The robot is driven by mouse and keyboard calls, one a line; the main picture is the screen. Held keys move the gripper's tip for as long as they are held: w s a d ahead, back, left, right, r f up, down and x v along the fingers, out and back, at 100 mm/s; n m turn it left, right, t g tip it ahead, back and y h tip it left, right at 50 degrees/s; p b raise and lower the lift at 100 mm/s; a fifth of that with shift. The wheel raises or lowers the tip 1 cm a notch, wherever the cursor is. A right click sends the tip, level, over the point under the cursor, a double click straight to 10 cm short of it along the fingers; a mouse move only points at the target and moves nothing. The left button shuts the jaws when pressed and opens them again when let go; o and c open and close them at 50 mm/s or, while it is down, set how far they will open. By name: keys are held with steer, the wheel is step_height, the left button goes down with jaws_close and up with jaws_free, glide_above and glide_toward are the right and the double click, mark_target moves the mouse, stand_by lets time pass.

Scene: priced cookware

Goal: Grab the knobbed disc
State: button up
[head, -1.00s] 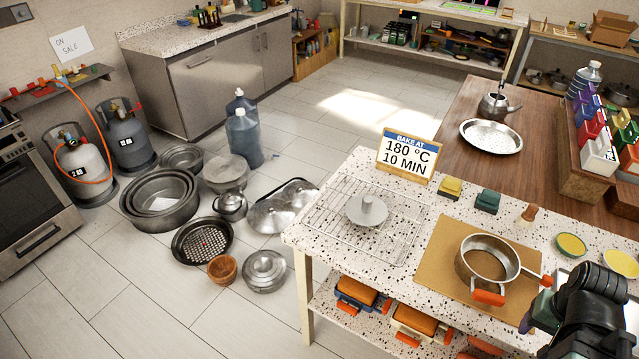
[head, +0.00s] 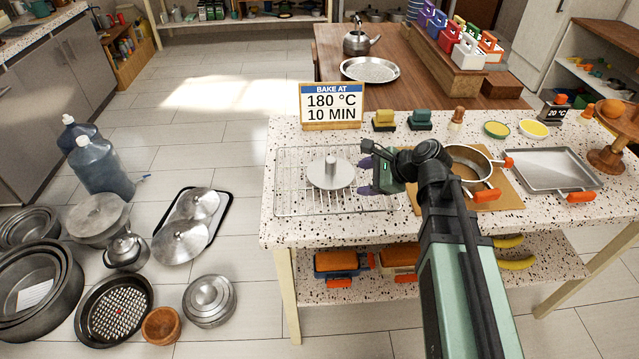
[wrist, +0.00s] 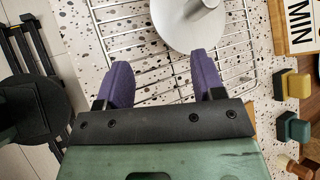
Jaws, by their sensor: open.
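The knobbed disc (head: 330,174) is a pale grey round plate with an upright cylindrical knob in its middle. It lies on a wire rack (head: 290,200) on the speckled counter, and its lower part shows in the wrist view (wrist: 183,32). My gripper (head: 364,175) is just to the right of the disc in the head view, with its purple fingers pointing towards it. In the wrist view the two fingers (wrist: 164,75) are apart with nothing between them, and the disc lies just past their tips. The disc's far edge is cut off in the wrist view.
A "BAKE AT 180 °C 10 MIN" sign (head: 331,105) stands behind the rack. A yellow block (head: 384,121) and a green block (head: 420,120) sit to its right. A pan (head: 470,163) and a tray (head: 548,169) lie farther right. The counter's front left is clear.

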mark_target(334, 161)
steer(key=w+m+y+b, duration=0.1)
steer(key=m, duration=0.1)
steer(key=w+a+m+t+y+b, duration=0.1)
steer(key=w+m, duration=0.1)
steer(key=w+m+t+y+b, duration=0.1)
steer(key=w+m, duration=0.1)
steer(key=m, duration=0.1)
steer(key=shift+a+f, duration=0.15)
steer(key=shift+a, duration=0.05)
steer(key=shift+r+m, duration=0.25)
steer(key=shift+m, duration=0.05)
steer(key=b+x, duration=0.2)
steer(key=x, duration=0.3)
steer(key=shift+w+a, duration=0.2)
steer(key=shift+a, duration=0.15)
steer(key=b+x, duration=0.2)
steer(key=x, duration=0.3)
steer(key=shift+f, duration=0.1)
steer(key=shift+w+a, duration=0.1)
steer(key=shift+c, duration=0.3)
steer(key=c, duration=1)
